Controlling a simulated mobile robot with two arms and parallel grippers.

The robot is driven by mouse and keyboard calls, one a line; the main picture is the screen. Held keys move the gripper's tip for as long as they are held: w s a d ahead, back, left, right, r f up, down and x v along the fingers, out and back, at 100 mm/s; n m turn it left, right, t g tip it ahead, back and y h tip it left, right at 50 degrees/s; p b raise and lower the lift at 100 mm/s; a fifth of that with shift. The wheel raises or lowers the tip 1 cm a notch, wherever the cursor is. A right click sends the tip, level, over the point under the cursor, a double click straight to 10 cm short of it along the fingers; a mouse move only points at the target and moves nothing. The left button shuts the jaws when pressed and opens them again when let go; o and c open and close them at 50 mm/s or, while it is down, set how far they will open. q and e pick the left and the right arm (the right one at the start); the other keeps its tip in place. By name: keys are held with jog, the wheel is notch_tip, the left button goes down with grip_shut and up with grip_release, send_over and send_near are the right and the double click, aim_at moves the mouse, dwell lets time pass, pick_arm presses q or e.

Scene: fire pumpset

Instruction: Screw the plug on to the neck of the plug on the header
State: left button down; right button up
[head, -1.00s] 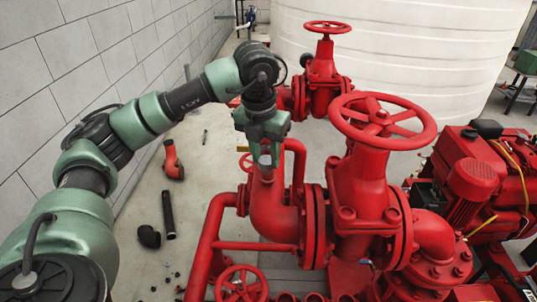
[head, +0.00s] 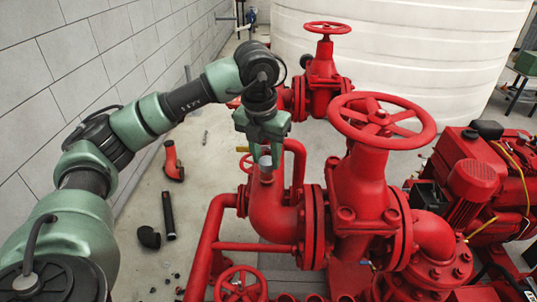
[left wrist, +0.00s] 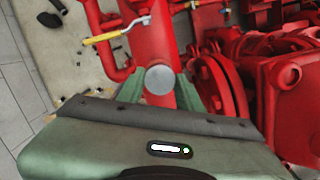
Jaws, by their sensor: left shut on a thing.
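The plug (head: 265,161) is a small grey cylinder at the top of the red header pipe (head: 270,205) in the head view. In the left wrist view the plug (left wrist: 160,79) shows as a round grey disc between the green fingers. My left gripper (head: 264,146) is above the header, pointing down, shut on the plug. The neck is hidden under the plug, so I cannot tell how far the plug is seated. My right gripper is not in view.
A large red valve with a handwheel (head: 382,120) stands close to the right of the gripper. A smaller handwheel valve (head: 326,75) is behind. A yellow-handled lever (left wrist: 105,37) shows near the header. Loose pipe pieces (head: 169,215) lie on the floor at left.

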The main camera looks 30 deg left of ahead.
pick_arm(q)
jog(key=shift+f+b, duration=0.4)
jog(key=shift+f, duration=0.05)
jog(key=shift+f+b, duration=0.75)
jog(key=shift+f, duration=0.15)
dwell(0.3)
jog(key=shift+m, duration=0.7)
jog(key=m, duration=0.3)
jog(key=shift+h+b, duration=0.3)
jog(key=shift+b, duration=0.05)
jog(key=shift+m, duration=0.4)
jog(key=m, duration=0.4)
jog(key=shift+h, duration=0.4)
